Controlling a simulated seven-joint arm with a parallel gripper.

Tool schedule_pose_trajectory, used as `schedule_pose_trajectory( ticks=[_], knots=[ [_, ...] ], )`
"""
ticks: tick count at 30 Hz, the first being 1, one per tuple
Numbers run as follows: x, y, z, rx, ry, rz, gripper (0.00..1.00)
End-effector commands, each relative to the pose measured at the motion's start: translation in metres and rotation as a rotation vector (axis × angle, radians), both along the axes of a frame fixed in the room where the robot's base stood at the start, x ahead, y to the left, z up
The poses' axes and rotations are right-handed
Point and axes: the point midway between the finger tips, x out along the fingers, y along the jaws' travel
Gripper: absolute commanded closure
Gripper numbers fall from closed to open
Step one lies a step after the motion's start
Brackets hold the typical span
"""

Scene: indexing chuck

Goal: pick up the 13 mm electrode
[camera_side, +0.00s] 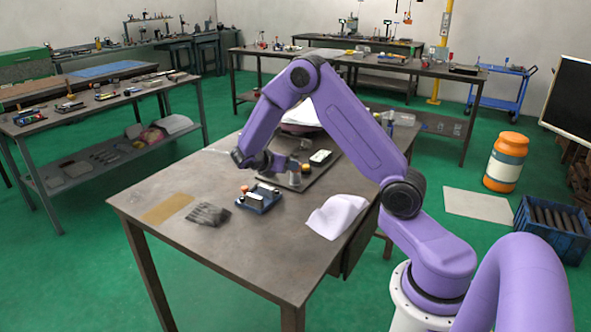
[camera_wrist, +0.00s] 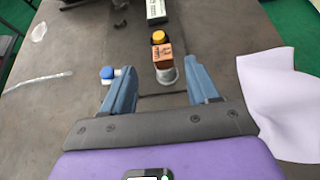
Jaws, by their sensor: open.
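A small copper-coloured block (camera_wrist: 162,53) with dark markings, which looks like an electrode, shows in the wrist view. A grey metal cylinder (camera_wrist: 168,76) sits just nearer, touching or overlapping it in the picture. The markings are too small to read, so I cannot tell whether it is the 13 mm one. My gripper (camera_wrist: 160,69) is open, its two blue fingers to the left and right of the block and cylinder in the picture. I cannot tell how high the fingertips are. In the side view the grey cylinder (camera_side: 294,179) stands below and right of my wrist.
A yellow-topped item (camera_wrist: 158,37) stands just behind the block. A blue-and-white piece (camera_wrist: 107,73) lies by the left finger. A white cloth (camera_wrist: 280,100) lies at the right.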

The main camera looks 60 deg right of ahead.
Motion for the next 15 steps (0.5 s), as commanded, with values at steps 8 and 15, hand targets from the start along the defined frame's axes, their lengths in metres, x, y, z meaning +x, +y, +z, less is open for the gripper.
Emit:
schedule_pose_trajectory(
  ticks=[8, 15],
  knots=[
    [-0.003, -0.019, -0.011, 0.0, 0.0, -0.002, 0.4],
    [-0.004, -0.045, -0.025, 0.001, 0.0, -0.001, 0.4]
  ],
)
